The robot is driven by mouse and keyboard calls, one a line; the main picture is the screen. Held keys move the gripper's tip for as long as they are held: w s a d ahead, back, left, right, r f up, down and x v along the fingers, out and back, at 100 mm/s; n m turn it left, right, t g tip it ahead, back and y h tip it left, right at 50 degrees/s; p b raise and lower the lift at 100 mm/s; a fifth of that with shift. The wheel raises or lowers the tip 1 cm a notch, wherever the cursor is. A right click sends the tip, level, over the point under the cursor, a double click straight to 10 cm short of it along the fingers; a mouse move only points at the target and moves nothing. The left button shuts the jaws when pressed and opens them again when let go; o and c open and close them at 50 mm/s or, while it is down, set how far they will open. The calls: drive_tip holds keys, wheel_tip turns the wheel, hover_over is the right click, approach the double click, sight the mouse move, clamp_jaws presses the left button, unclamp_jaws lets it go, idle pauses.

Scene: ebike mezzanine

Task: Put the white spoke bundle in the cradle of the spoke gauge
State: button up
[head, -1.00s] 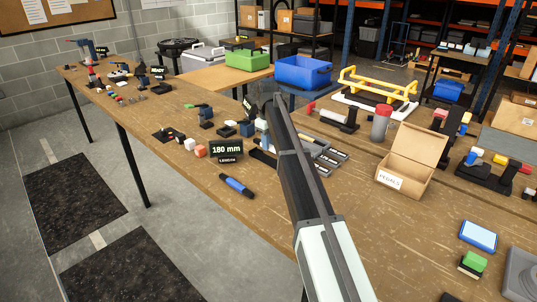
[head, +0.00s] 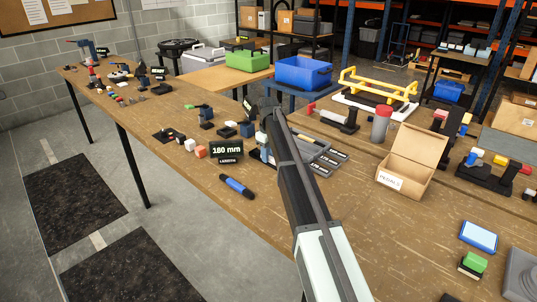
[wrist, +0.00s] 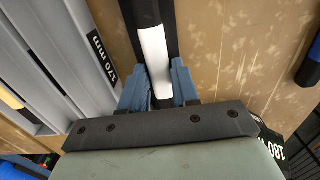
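The white spoke bundle (wrist: 156,60) has a white middle and dark ends. In the wrist view it lies between the blue fingers of my gripper (wrist: 160,88), which look closed on its sides. A black strip, apparently the cradle of the spoke gauge (wrist: 172,30), runs lengthwise beneath the bundle. I cannot tell whether the bundle touches it. The gauge's display (head: 227,150) reads 180 mm in the head view and stands just left of my gripper (head: 262,152). My arm hides the bundle and most of the cradle in the head view.
A grey compartment tray (head: 325,162), with a 170 mm label in the wrist view (wrist: 102,55), lies close right of the gripper. A blue-black marker-like tool (head: 237,186) lies in front of the display. An open cardboard box (head: 403,185) stands farther right.

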drive_tip(key=o, duration=0.3)
wheel_tip(320, 180, up, 12)
drive_tip(key=shift+r, duration=0.2)
idle(0.6)
